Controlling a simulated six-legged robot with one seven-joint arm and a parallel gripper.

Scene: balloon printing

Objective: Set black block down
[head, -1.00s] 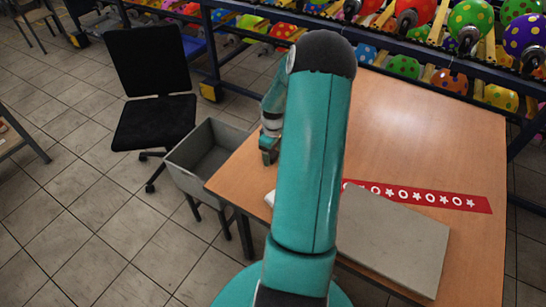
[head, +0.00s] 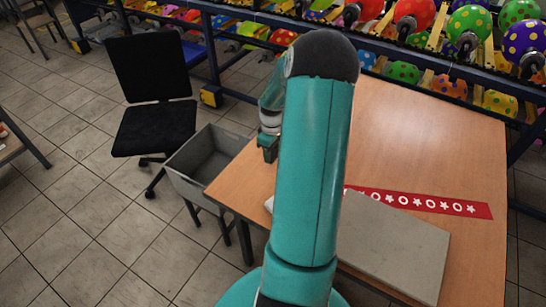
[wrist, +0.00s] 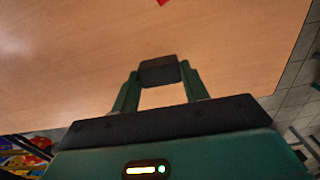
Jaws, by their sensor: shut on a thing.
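The black block (wrist: 159,71) shows in the wrist view between the two green fingers of my gripper (wrist: 159,78). The fingers are shut on its sides. The wooden table top (wrist: 70,80) lies beyond the block; I cannot tell whether the block touches it. In the head view my gripper (head: 267,150) is at the table's left side, partly behind my arm. The block cannot be made out clearly there. The table (head: 420,130) also fills the right half of the head view.
A grey board (head: 390,245) and a red patterned strip (head: 430,203) lie on the table. A grey bin (head: 190,183) stands off its left edge, beside a black chair (head: 150,100). Balloon racks (head: 400,45) run along the back.

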